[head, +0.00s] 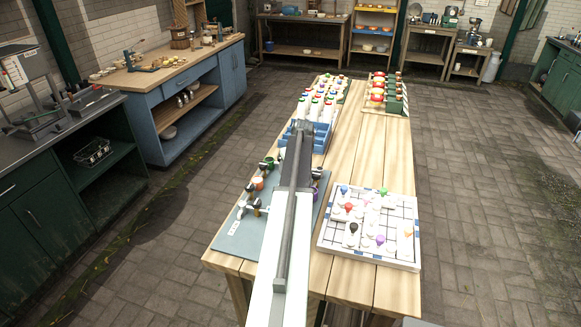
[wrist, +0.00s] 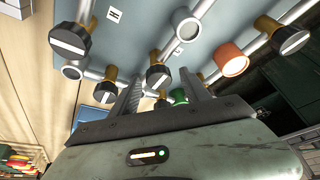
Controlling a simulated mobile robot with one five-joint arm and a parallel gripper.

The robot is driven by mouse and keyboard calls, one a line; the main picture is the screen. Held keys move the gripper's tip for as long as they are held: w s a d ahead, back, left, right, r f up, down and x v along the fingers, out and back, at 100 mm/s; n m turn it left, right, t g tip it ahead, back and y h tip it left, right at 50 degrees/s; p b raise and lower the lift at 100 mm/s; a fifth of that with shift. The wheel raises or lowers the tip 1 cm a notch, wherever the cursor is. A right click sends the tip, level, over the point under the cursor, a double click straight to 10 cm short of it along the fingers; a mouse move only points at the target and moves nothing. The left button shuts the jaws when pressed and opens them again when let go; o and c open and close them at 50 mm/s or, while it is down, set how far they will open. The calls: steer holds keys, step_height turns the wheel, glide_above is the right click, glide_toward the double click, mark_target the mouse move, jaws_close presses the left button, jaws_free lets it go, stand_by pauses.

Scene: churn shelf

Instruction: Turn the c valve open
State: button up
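The valve board (head: 238,243) is a blue-grey panel with pipes, at the near left of the wooden table, partly hidden by my arm. In the wrist view it fills the top (wrist: 140,40), with grey pipes, brass stems and black knobs with white bars. One black knob (wrist: 159,75) lies just beyond and between the fingertips; another knob (wrist: 70,42) is to the left and one (wrist: 290,39) to the right. I cannot read which is the c valve. My gripper (wrist: 162,78) is open, its two fingers apart. Contact with a knob cannot be told.
An orange-capped pipe end (wrist: 231,60) and a grey one (wrist: 187,24) stand among the valves. On the table are a white gridded board (head: 385,258) with coloured pieces, a blue crate (head: 320,140) and bottles. Floor is clear to the right.

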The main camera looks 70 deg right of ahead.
steer(key=shift+r, duration=0.1)
steer(key=shift+s+r+p, duration=0.1)
steer(key=shift+r+p, duration=0.15)
steer(key=shift+p, duration=0.1)
steer(key=p+v, duration=0.6)
steer(key=v, duration=0.1)
steer(key=shift+a, duration=0.15)
